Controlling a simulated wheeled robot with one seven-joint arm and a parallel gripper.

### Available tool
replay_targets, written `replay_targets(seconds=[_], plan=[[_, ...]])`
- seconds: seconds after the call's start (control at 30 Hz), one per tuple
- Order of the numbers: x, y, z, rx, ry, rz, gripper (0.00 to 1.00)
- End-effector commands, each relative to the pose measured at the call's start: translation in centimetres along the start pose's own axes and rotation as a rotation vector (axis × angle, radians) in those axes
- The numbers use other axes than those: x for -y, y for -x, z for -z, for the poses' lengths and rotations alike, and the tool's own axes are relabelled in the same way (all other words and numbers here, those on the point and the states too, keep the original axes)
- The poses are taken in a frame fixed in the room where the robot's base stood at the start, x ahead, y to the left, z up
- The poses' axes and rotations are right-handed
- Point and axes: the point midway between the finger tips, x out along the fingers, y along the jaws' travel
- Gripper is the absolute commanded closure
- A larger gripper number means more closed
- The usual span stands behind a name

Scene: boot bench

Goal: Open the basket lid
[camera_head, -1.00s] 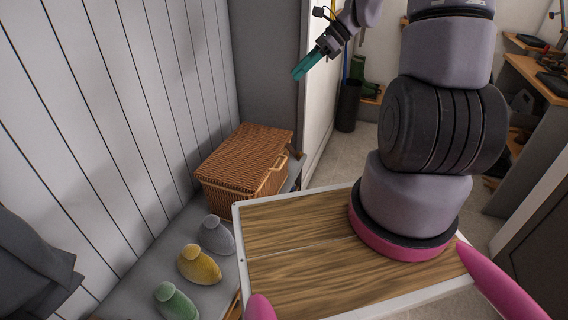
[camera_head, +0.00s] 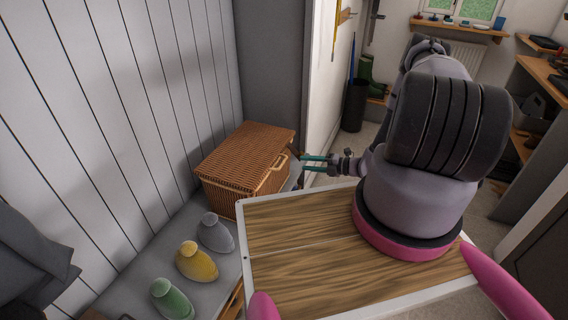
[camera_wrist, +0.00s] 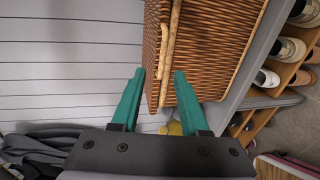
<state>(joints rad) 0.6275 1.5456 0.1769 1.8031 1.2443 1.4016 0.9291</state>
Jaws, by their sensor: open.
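The wicker basket (camera_head: 226,178) stands on the grey bench against the panelled wall, with its lid (camera_head: 246,148) shut. A pale handle (camera_head: 272,174) is on the side facing my arm. My gripper (camera_head: 303,163) is open and empty, just right of the basket, with its fingers pointing at the handle side. In the wrist view the basket (camera_wrist: 210,50) lies ahead and a little right of centre. The teal fingers of my gripper (camera_wrist: 157,88) are spread, with the basket's pale rim (camera_wrist: 169,45) beyond the gap. I see no clear contact with the basket.
Grey, yellow (camera_head: 197,262) and green bottle-like objects stand on the bench (camera_head: 140,262) in front of the basket. Dark cloth (camera_head: 35,262) hangs at left. Shoes (camera_wrist: 288,50) sit on shelves under the bench. A black bin (camera_head: 355,105) stands behind my arm.

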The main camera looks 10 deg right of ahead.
Motion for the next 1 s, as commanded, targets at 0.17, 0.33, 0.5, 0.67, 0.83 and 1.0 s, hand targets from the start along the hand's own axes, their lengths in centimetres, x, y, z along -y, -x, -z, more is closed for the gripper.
replay_targets(seconds=[0.17,0.33,0.5,0.67,0.83,1.0], plan=[[0.6,-1.0,0.2,0.012,-0.025,-0.003,0.55],[0.6,-3.8,0.2,0.009,-0.022,-0.003,0.55],[0.6,-7.1,0.2,0.009,-0.021,-0.002,0.55],[0.6,-9.4,0.1,0.01,-0.022,-0.002,0.55],[0.6,-10.7,0.1,0.011,-0.022,-0.002,0.55],[0.6,-10.9,0.0,0.012,-0.022,-0.002,0.55]])
